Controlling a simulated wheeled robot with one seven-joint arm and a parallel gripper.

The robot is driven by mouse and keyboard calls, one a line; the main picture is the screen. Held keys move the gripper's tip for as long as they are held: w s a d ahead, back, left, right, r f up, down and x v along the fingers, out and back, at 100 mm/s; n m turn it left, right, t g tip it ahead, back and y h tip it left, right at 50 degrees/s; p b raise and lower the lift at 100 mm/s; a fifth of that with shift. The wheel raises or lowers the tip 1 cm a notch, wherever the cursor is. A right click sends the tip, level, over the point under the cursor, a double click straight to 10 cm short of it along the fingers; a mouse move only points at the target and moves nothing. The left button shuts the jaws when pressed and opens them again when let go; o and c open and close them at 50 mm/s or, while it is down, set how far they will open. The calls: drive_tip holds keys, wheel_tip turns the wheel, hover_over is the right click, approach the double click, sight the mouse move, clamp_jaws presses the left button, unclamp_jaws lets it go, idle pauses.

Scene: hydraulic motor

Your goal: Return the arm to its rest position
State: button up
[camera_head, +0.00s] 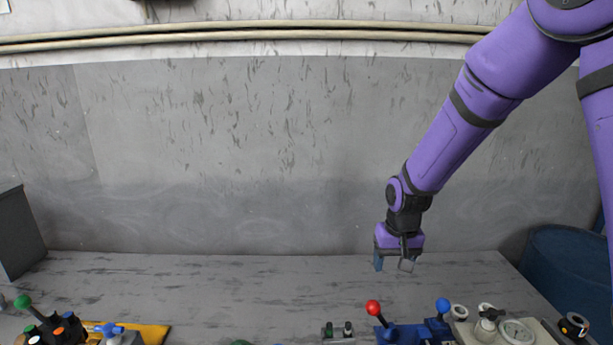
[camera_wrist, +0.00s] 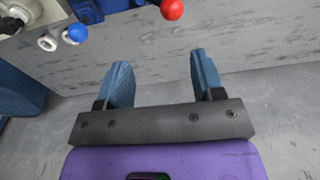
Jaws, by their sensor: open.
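My gripper (camera_head: 393,264) hangs from my purple arm, pointing down above the back part of the grey table (camera_head: 190,280) in the head view. In the wrist view, my gripper (camera_wrist: 163,80) shows two blue fingers standing apart with nothing between them. It is apart from the lever unit with a red ball knob (camera_head: 373,307) and a blue ball knob (camera_head: 442,305), which sits nearer the front. The red knob (camera_wrist: 172,9) and blue knob (camera_wrist: 77,33) also show at the top of the wrist view.
A green-knobbed control block (camera_head: 60,328) and yellow plate (camera_head: 153,334) are at the front left. A grey box (camera_head: 17,233) stands at the left edge. The table's middle is clear.

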drive_tip(key=s+d+r+t, duration=0.1)
drive_tip(key=s+d+r, duration=0.1)
drive_tip(key=r, duration=0.3)
drive_tip(key=s+d+r, duration=0.1)
drive_tip(key=s+r, duration=0.2)
drive_tip(key=r, duration=0.2)
drive_tip(key=s+d+r+t, duration=0.1)
drive_tip(key=s+d+r, duration=0.1)
drive_tip(key=s+r, duration=0.2)
drive_tip(key=s+d+r+t, duration=0.1)
drive_tip(key=s+r, duration=0.4)
drive_tip(key=s, duration=0.6)
drive_tip(key=s+d+r+t, duration=0.1)
drive_tip(key=s+d+r, duration=0.3)
drive_tip(key=s, duration=0.3)
drive_tip(key=shift+s+r, duration=0.2)
drive_tip(key=shift+r, duration=0.1)
